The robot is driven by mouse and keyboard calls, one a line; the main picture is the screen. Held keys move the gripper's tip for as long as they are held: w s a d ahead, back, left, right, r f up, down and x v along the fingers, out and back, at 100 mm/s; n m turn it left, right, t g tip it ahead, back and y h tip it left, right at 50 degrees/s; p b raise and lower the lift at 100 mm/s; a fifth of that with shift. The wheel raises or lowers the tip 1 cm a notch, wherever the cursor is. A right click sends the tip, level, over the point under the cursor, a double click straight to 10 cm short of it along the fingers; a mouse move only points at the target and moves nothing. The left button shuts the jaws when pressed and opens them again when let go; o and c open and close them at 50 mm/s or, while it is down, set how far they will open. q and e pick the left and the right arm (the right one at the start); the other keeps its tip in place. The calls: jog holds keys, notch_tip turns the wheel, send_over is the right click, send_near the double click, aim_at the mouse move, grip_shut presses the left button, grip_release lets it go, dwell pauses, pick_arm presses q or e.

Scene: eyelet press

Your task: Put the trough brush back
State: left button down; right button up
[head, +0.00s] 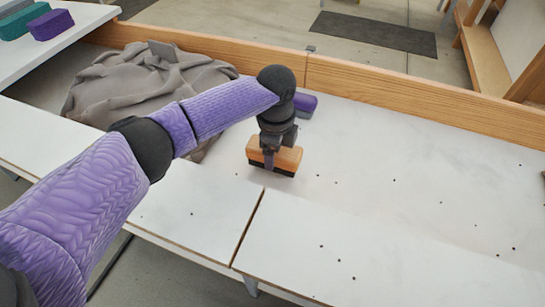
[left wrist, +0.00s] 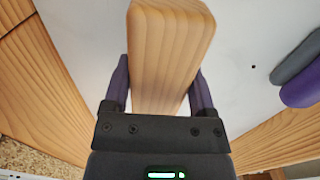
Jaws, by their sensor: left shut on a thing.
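The trough brush (head: 286,158) has a wooden block on top and dark bristles below. My left gripper (head: 269,160) is shut on its wooden block from above. The brush is upright over the white worktop, near a seam; I cannot tell whether the bristles touch the surface. In the left wrist view the wooden block (left wrist: 170,50) lies between the two fingers of the left gripper (left wrist: 160,88), and its bristles are hidden. My right gripper is not in view.
A purple and grey block (head: 306,103) lies just behind my left gripper. A crumpled grey cloth (head: 120,85) lies at the left. Small dark specks are scattered over the worktop (head: 400,150). A wooden rail (head: 420,95) runs along the back. Teal and purple blocks (head: 50,25) sit on a table at far left.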

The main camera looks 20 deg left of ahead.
pick_arm(q)
jog(key=shift+f, duration=0.85)
jog(key=shift+r, duration=0.2)
grip_release()
jog(key=shift+f, duration=0.1)
jog(key=shift+r, duration=0.2)
notch_tip(320, 180, up, 12)
jog(key=p, duration=0.6)
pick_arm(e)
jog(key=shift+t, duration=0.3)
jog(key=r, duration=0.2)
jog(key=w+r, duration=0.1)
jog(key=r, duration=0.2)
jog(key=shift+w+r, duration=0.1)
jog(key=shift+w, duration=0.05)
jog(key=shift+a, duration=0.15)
